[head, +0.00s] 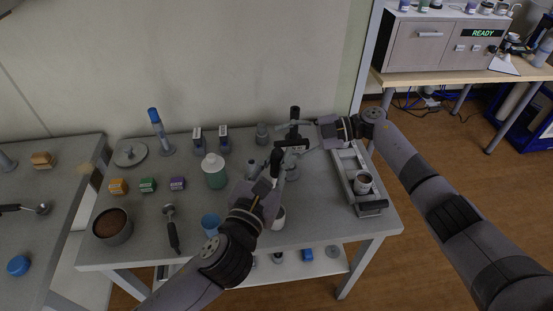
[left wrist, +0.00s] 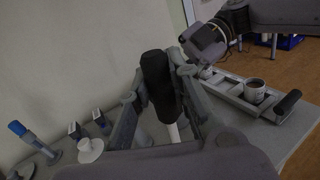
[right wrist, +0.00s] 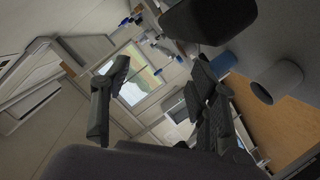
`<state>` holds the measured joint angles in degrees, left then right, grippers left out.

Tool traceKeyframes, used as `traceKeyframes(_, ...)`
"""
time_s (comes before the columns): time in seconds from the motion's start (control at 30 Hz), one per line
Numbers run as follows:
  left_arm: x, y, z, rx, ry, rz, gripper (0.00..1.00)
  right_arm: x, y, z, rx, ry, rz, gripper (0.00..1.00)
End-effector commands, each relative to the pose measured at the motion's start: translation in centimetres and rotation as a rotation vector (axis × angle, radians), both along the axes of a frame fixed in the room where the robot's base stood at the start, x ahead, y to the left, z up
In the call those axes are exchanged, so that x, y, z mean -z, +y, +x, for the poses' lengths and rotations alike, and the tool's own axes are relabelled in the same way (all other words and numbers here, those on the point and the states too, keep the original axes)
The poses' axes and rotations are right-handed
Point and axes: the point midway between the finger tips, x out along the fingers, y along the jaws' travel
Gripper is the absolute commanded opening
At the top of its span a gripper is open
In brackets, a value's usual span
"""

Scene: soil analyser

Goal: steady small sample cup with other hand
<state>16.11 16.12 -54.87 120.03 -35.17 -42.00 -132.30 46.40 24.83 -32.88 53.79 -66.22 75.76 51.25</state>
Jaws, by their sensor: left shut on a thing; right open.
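A small cup with dark brown contents (head: 364,183) stands upright on the long metal tray at the bench's right. The cup also shows in the left wrist view (left wrist: 254,90). My left gripper (head: 281,153) is shut on a black handle (left wrist: 158,82) with a pale shaft below it, left of that cup. My right gripper (head: 308,138) is open close by the left one, behind and left of the cup. In the right wrist view its fingers are spread with nothing between them. The arms and grippers partly hide the middle of the bench.
The long metal tray (head: 342,165) has a dark grip at its near end. A white-lidded jar (head: 214,171), a blue cup (head: 211,223), a scoop (head: 171,229) and a bowl of soil (head: 112,226) stand left. A white cup (head: 279,217) is partly hidden by my left arm.

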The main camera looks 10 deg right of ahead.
Motion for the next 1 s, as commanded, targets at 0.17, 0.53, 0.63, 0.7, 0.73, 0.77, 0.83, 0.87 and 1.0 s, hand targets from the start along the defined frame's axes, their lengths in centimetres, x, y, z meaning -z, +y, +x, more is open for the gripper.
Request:
traceKeyframes(0.17, 0.0, 0.0, 0.0, 0.0, -0.001, 0.0, 0.0, 5.4, -1.7, -5.6, -0.085, 0.347, -0.125, 0.54)
traceKeyframes(0.53, 0.0, 0.0, 0.0, 0.0, -0.001, 0.0, 0.0, 9.3, -4.3, -10.5, -0.113, 0.662, -0.287, 0.54)
traceKeyframes(0.63, 0.0, 0.0, 0.0, 0.0, -0.001, 0.0, 0.0, 9.7, -3.7, -10.7, -0.113, 0.666, -0.288, 0.54)
traceKeyframes(0.7, 0.0, 0.0, 0.0, 0.0, -0.001, 0.0, 0.0, 10.1, -3.0, -11.0, -0.115, 0.664, -0.287, 0.54)
traceKeyframes(0.73, 0.0, 0.0, 0.0, 0.0, -0.001, 0.0, 0.0, 10.3, -2.7, -11.1, -0.115, 0.665, -0.287, 0.54)
traceKeyframes(0.77, 0.0, 0.0, 0.0, 0.0, -0.001, 0.0, 0.0, 10.5, -2.3, -11.2, -0.115, 0.665, -0.287, 0.54)
traceKeyframes(0.83, 0.0, 0.0, 0.0, 0.0, -0.001, 0.0, 0.0, 11.0, -1.4, -11.4, -0.114, 0.664, -0.286, 0.54)
traceKeyframes(0.87, 0.0, 0.0, 0.0, 0.0, -0.001, 0.0, 0.0, 11.2, -1.0, -11.5, -0.114, 0.664, -0.286, 0.54)
traceKeyframes(1.0, 0.0, 0.0, 0.0, 0.0, -0.001, 0.0, 0.0, 12.1, 0.8, -12.1, -0.113, 0.662, -0.285, 0.54)
